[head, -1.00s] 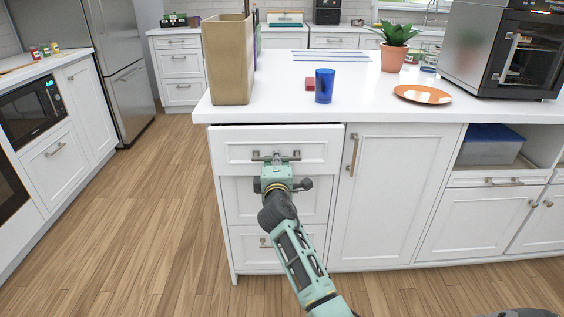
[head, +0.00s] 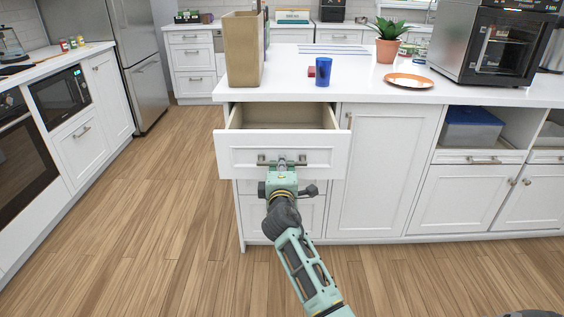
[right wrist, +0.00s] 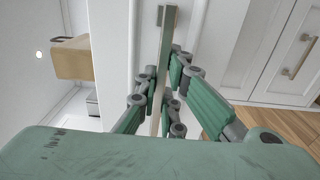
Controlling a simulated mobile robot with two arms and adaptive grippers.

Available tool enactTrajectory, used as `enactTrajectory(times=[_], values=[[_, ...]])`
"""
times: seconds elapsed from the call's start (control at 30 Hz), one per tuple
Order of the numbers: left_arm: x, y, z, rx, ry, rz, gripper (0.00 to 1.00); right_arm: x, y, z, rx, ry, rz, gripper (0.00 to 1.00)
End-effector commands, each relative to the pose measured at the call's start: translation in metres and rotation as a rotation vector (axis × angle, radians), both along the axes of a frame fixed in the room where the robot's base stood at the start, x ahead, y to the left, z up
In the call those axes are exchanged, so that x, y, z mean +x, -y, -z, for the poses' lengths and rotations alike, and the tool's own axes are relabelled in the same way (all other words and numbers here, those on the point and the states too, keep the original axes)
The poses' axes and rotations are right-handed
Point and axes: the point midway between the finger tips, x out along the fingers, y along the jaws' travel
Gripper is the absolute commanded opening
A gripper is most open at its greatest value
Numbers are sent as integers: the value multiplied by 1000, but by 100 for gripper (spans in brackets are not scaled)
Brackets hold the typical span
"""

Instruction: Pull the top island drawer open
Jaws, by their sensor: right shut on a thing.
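The top island drawer (head: 236,153) stands pulled out from the white island, and its bare inside shows behind the front panel. My right gripper (head: 282,161) is shut on the middle of the drawer's bar handle (head: 264,160). In the right wrist view, the fingers of my right gripper (right wrist: 161,100) close around the handle (right wrist: 167,45), with the drawer front beside it. The left gripper is not in view.
The island top (head: 350,87) holds a brown box (head: 243,50), a blue cup (head: 323,71), an orange plate (head: 409,80), a potted plant (head: 388,45) and an oven (head: 495,45). Open wooden floor (head: 150,200) lies left of the island.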

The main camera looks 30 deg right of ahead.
Motion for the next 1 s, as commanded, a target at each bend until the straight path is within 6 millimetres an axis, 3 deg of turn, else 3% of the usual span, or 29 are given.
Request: enactTrajectory(times=[0.3, 0.33, 0.53, 0.87, 1.0], values=[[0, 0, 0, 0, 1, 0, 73, 0, 0, 0, -1, 1, 0, 0], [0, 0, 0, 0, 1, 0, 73, 0, 0, 0, -1, 1, 0, 9], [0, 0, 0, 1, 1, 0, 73, 0, 0, 0, -1, 1, 0, 27], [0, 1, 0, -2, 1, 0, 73, -1, -1, 0, -1, 1, 0, 27], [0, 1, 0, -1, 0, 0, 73, -10, -6, 0, 0, 1, -1, 27]])
